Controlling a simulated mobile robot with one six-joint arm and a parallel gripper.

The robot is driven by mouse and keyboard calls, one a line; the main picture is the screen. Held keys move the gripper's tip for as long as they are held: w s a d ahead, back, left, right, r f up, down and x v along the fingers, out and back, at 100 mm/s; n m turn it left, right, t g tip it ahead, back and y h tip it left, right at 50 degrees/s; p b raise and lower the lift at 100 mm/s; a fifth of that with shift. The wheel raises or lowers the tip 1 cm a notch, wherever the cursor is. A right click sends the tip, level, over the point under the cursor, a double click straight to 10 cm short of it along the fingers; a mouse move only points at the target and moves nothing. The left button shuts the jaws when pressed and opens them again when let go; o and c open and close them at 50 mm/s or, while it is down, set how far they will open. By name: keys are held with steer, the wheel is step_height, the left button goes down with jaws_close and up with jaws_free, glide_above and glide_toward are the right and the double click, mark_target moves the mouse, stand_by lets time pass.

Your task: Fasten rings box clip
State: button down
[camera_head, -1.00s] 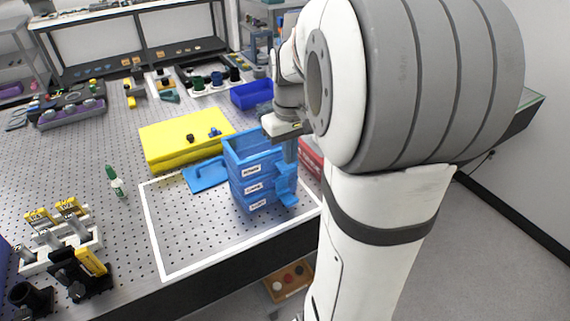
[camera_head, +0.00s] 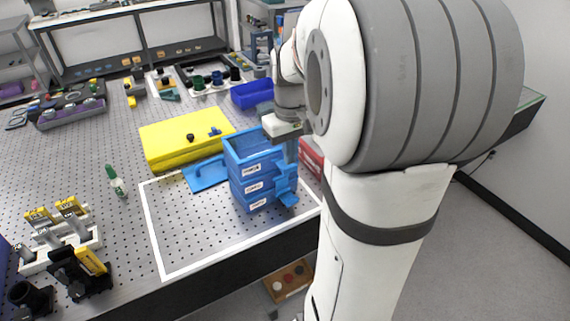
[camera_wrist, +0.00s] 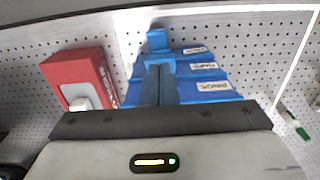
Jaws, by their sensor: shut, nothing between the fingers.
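A stack of blue boxes with white labels (camera_head: 250,190) stands on the perforated table. It also shows in the wrist view (camera_wrist: 205,68), where the label nearest the camera seems to read "RINGS" (camera_wrist: 212,87). The top box looks open in the head view. A blue clip piece (camera_head: 286,184) juts from the stack's right side; a blue part also shows past the fingertips in the wrist view (camera_wrist: 157,40). My gripper (camera_wrist: 160,72) is shut and empty, pointing down at the clip side. Whether its fingertips touch the clip is hidden.
A blue lid with a handle (camera_head: 206,174) lies left of the stack. A yellow case (camera_head: 185,138) is behind it. A red box (camera_wrist: 80,80) stands close beside my gripper. The white-outlined area (camera_head: 190,235) in front is clear.

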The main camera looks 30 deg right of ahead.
mark_target(290, 167)
steer(key=shift+f+b, duration=1.55)
steer(key=shift+f, duration=0.65)
steer(key=shift+r, duration=0.1)
steer(key=shift+r+p, duration=3.2)
steer(key=shift+r, duration=0.8)
